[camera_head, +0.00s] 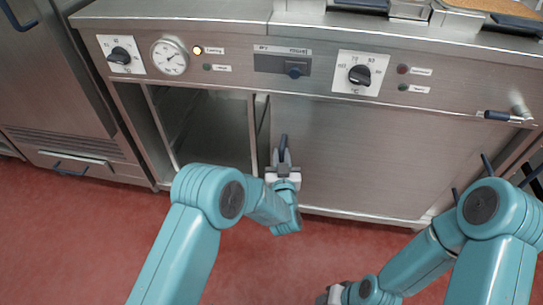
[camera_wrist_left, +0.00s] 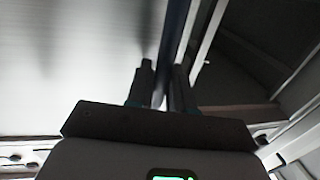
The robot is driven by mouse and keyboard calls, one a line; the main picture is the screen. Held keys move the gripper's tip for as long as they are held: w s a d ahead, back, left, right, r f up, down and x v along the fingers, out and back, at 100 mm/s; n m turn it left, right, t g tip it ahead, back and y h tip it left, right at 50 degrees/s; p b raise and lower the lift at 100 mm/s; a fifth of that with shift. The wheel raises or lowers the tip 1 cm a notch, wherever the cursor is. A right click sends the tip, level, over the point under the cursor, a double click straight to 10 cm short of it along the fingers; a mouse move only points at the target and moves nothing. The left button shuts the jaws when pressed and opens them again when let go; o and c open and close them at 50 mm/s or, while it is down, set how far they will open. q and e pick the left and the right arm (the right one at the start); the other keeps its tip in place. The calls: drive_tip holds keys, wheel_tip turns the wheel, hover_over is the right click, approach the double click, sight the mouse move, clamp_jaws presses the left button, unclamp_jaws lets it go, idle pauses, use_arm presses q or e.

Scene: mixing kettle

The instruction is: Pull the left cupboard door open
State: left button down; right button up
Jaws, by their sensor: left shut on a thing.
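The cupboard door (camera_head: 355,150) is a brushed-metal panel below the control strip. A narrow dark gap shows along its left edge, so it looks slightly ajar. Its dark blue upright handle (camera_head: 284,145) is near that edge. My left gripper (camera_head: 283,165) is shut on the handle. In the left wrist view, the handle (camera_wrist_left: 177,40) runs between the fingers of the left gripper (camera_wrist_left: 162,85), with the bright door face (camera_wrist_left: 70,60) on the left and a dark interior on the right. My right gripper (camera_head: 334,294) is low at the bottom edge, partly cut off, its jaws unclear.
An open dark compartment (camera_head: 210,125) is left of the door, with a metal post between. Above are knobs and a gauge (camera_head: 169,57). A bar with a dark grip (camera_head: 498,116) sticks out at the right. The red floor (camera_head: 80,225) in front is clear apart from my arms.

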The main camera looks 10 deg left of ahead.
idle(0.3)
use_arm(q)
drive_tip(key=c, duration=1.2)
unclamp_jaws()
drive_tip(key=shift+o, duration=0.2)
